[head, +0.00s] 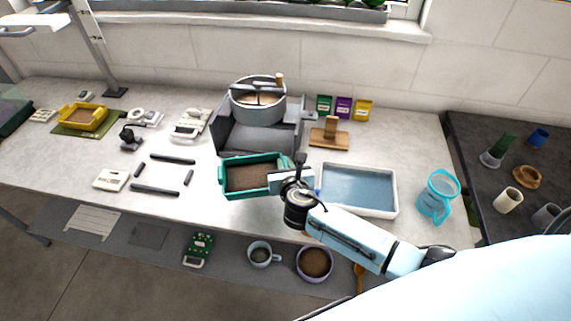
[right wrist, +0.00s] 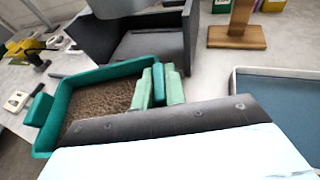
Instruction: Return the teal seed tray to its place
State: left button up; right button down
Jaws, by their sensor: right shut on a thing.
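The teal seed tray (head: 238,192), filled with brown soil, is in front of the grey open-topped box in the head view. It fills the left of the right wrist view (right wrist: 60,110), with a teal handle at its far left end. My right gripper (head: 282,179) is at the tray's right end, shut on that end's handle; its pale green fingers (right wrist: 160,87) show in the right wrist view. I cannot tell whether the tray touches the table. My left gripper is not in view.
Several dark bars (head: 155,189) frame a bare table patch left of the tray. The grey box (head: 228,140) with a pot (head: 258,108) stands behind it. A water-filled white basin (head: 392,206) is at right, and a wooden stand (head: 329,138) behind. Mugs sit on the lower shelf.

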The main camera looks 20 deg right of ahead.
jog(key=shift+r, duration=0.15)
notch_tip(320, 180, down, 6)
jog(key=b, duration=0.4)
jog(key=shift+f, duration=0.3)
dwell(0.4)
jog(key=shift+f+b, duration=0.75)
jog(key=shift+f, duration=0.1)
dwell(0.5)
jog(key=c, duration=1.4)
grip_release()
jog(key=shift+o, duration=0.2)
jog(key=shift+f, duration=0.1)
